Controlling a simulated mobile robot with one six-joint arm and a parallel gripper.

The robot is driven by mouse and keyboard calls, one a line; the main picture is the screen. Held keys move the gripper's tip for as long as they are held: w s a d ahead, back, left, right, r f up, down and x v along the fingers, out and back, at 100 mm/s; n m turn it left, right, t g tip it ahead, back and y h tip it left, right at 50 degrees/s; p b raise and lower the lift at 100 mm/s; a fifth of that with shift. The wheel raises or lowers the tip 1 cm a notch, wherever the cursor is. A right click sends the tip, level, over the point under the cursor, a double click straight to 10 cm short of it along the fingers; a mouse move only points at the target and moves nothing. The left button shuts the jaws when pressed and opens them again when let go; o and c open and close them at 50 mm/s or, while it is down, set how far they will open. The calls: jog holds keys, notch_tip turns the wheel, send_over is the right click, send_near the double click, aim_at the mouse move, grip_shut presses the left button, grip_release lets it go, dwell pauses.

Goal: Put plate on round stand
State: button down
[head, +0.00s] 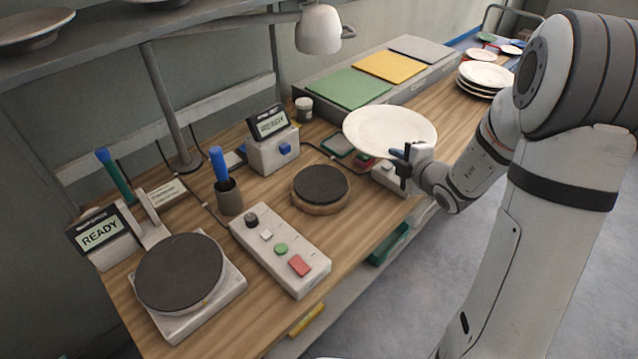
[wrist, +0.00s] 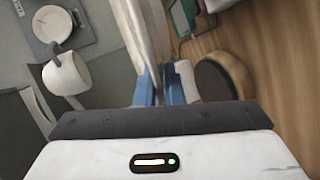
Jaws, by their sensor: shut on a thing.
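A white plate (head: 388,130) is held in the air above the back right part of the workbench. My gripper (head: 402,160) is shut on the plate's near right rim. In the wrist view the plate (wrist: 145,35) shows edge-on between the blue fingertips (wrist: 160,85). A small round stand (head: 320,185) with a dark top and wooden base sits on the bench, left of and below the plate, with nothing on it. It also shows in the wrist view (wrist: 222,78), right of the fingers. A larger dark round disc (head: 180,270) sits on a square white base at the front left.
A control box (head: 280,248) with buttons stands between the two discs. A lamp (head: 320,30) hangs above. A plate stack (head: 485,78) stands far right.

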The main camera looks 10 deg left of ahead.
aim_at(375, 155)
jog(key=a+n+y, duration=0.1)
jog(key=a+n+g+y, duration=0.1)
jog(key=a, duration=0.1)
jog(key=a+n+g+y+b, duration=0.1)
jog(key=a, duration=0.1)
jog(key=shift+s+a+r, duration=0.15)
jog(key=shift+s, duration=0.2)
jog(key=s+a+n+g+y+b, duration=0.1)
jog(key=s+a+n+g+y, duration=0.2)
jog(key=s+a+n+g, duration=0.15)
jog(key=shift+w+a+f, duration=0.1)
jog(key=shift+a+f, duration=0.1)
jog(key=shift+f, duration=1.55)
jog(key=shift+w+a+f, duration=0.1)
jog(key=shift+a+f, duration=0.1)
jog(key=shift+f, duration=1.5)
jog(key=shift+w+a+f, duration=0.1)
jog(key=shift+a+f, duration=0.1)
jog(key=shift+f, duration=1.55)
jog(key=shift+f+b, duration=0.1)
jog(key=shift+b, duration=0.2)
jog(key=c, duration=1.5)
grip_release()
jog(key=shift+c, duration=0.2)
